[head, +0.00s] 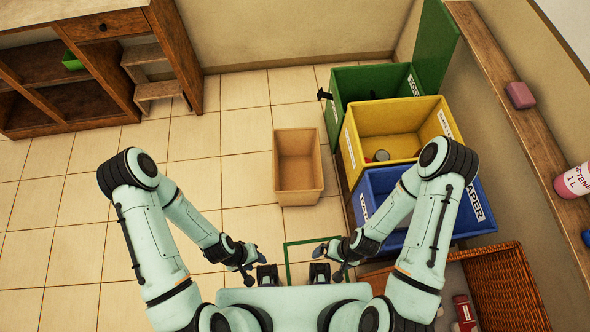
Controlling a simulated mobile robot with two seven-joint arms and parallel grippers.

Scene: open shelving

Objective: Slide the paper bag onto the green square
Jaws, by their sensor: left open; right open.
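The paper bag (299,197) is a brown, open-topped, empty-looking box shape standing upright on the tiled floor in the middle of the head view. The green square (300,242) is an outline on the floor, nearer to me than the bag; its far edge and left side show, and my body and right arm hide the rest. The bag stands wholly beyond the outline, with a gap between them. My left gripper (256,268) is open and empty just left of the square. My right gripper (331,264) is open and empty over its right part. Neither touches the bag.
Green (343,122), yellow (352,148) and blue (364,206) bins stand in a row close to the bag's right. A wicker basket (515,285) is at the lower right. A wooden shelf unit (110,80) stands at the upper left. The floor left of the bag is clear.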

